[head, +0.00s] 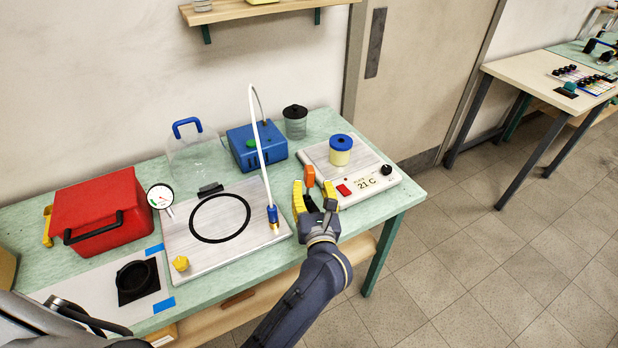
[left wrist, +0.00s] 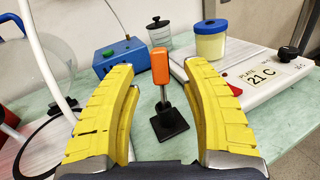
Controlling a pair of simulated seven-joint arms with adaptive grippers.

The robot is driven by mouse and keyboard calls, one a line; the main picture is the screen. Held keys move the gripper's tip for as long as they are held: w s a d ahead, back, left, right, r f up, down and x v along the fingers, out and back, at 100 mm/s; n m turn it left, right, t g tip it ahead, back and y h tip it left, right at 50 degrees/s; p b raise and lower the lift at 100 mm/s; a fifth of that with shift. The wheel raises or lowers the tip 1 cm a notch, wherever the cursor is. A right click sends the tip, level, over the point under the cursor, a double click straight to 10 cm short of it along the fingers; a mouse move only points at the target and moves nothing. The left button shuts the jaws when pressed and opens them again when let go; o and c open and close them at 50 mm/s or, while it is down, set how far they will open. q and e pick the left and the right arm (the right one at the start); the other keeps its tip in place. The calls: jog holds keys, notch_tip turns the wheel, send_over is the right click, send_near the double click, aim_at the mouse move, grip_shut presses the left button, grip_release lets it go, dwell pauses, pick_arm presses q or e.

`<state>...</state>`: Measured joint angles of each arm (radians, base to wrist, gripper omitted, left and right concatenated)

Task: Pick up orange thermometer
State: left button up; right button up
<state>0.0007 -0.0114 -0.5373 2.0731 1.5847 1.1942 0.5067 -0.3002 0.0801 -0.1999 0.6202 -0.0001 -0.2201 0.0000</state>
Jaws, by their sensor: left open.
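The orange thermometer (head: 310,177) stands upright on the table, just left of the hot plate's front corner. In the left wrist view the thermometer (left wrist: 159,66) has an orange handle, a thin metal stem and a black square base (left wrist: 169,122). My left gripper (head: 312,196) is open, its yellow fingers on either side of the thermometer in the picture. In the left wrist view the gripper (left wrist: 160,88) shows a clear gap to the thermometer on both sides; the thermometer stands a little beyond the fingers. My right gripper is not in view.
The hot plate (head: 373,188) with a "21 C" label carries a blue-lidded jar (head: 340,151). A board with a black ring (head: 181,236) and white hose (head: 257,140) lies left. A blue box (head: 255,146), grey jar (head: 295,122) and red case (head: 100,213) stand behind or left.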

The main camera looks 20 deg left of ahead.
aim_at(310, 181)
pick_arm(q)
jog(key=shift+x, duration=2.8)
jog(key=shift+f, duration=0.15)
grip_shut()
